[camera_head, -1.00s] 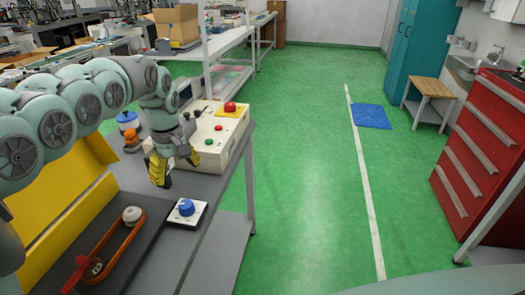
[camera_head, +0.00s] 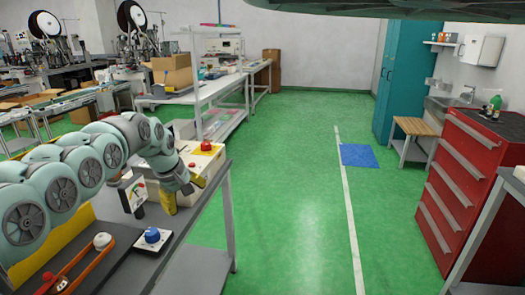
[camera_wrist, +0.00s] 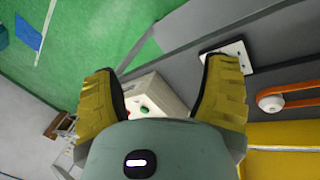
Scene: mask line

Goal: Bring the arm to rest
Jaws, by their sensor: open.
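My arm (camera_head: 95,160) reaches in from the left over the grey table in the head view. My gripper (camera_head: 180,195) has yellow fingers spread apart with nothing between them. It hangs near the table's right side, in front of the control box with the red button (camera_head: 206,146). In the wrist view my gripper (camera_wrist: 162,75) shows its two fingers wide apart. The pale box with a green button (camera_wrist: 145,109) shows behind the gap between them. I cannot tell the exact clearance between the fingers and the box.
A blue knob on a white plate (camera_head: 152,237) and an orange belt (camera_head: 85,264) lie near the table's front. A small gauge panel (camera_head: 132,193) stands beside the arm. A red drawer cabinet (camera_head: 468,180) stands at right. The green floor (camera_head: 290,190) between is open.

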